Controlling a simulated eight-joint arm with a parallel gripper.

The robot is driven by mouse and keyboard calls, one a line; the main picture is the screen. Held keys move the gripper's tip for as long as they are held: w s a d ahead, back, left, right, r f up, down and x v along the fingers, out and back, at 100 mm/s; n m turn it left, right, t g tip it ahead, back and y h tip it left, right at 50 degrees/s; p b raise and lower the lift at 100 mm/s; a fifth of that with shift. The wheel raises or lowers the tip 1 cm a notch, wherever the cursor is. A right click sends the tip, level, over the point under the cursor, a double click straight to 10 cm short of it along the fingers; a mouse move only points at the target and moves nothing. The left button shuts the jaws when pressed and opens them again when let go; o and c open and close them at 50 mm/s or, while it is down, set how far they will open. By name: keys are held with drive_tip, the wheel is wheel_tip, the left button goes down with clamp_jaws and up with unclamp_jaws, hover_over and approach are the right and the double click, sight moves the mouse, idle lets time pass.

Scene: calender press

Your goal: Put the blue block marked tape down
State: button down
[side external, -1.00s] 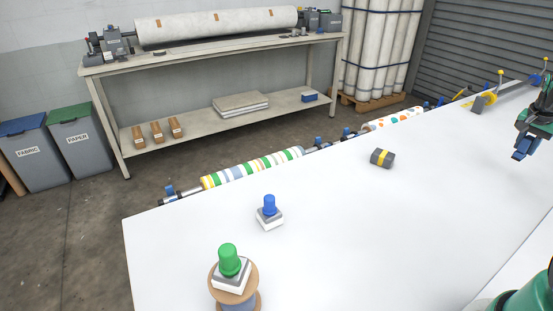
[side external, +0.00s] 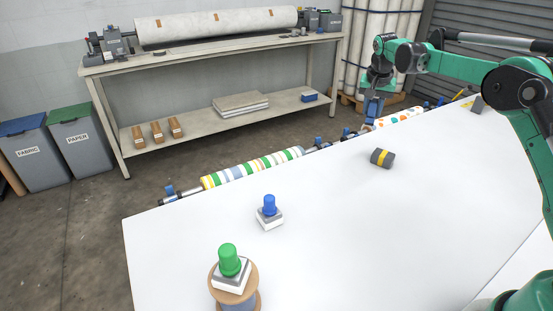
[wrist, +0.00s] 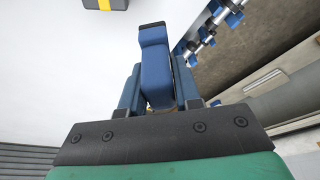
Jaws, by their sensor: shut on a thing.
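My gripper (side external: 372,112) is at the far edge of the white table (side external: 330,215) in the side view, pointing down beside the patterned rollers. In the wrist view my gripper (wrist: 158,88) is shut on a blue block (wrist: 156,66) with a dark end, which stands out between the blue fingers. No tape marking can be read on it. In the side view the block cannot be told apart from the blue fingers. I cannot tell whether it touches anything below.
A striped roller (side external: 252,167) and a dotted roller (side external: 400,117) run along the far edge. A blue button (side external: 269,206) and a green button (side external: 229,259) stand nearer. The table middle is clear.

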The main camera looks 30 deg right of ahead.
drive_tip(key=w+a+n, duration=0.2)
drive_tip(key=a, duration=0.6)
drive_tip(key=w+a+n, duration=0.1)
drive_tip(key=w+a, duration=0.1)
drive_tip(key=a, duration=0.6)
drive_tip(key=s+a+f+n+t+y, duration=0.1)
drive_tip(key=s+a+n, duration=0.35)
drive_tip(key=a, duration=1.25)
drive_tip(key=s+a+n+y, duration=0.25)
drive_tip(key=s+a, duration=0.25)
drive_tip(key=a, duration=1.1)
drive_tip(key=shift+h, duration=0.45)
drive_tip(key=f, duration=0.8)
drive_tip(key=shift+s+a, duration=0.2)
drive_tip(key=shift+a, duration=0.1)
drive_tip(key=c, duration=0.6)
unclamp_jaws()
drive_tip(key=shift+f, duration=0.15)
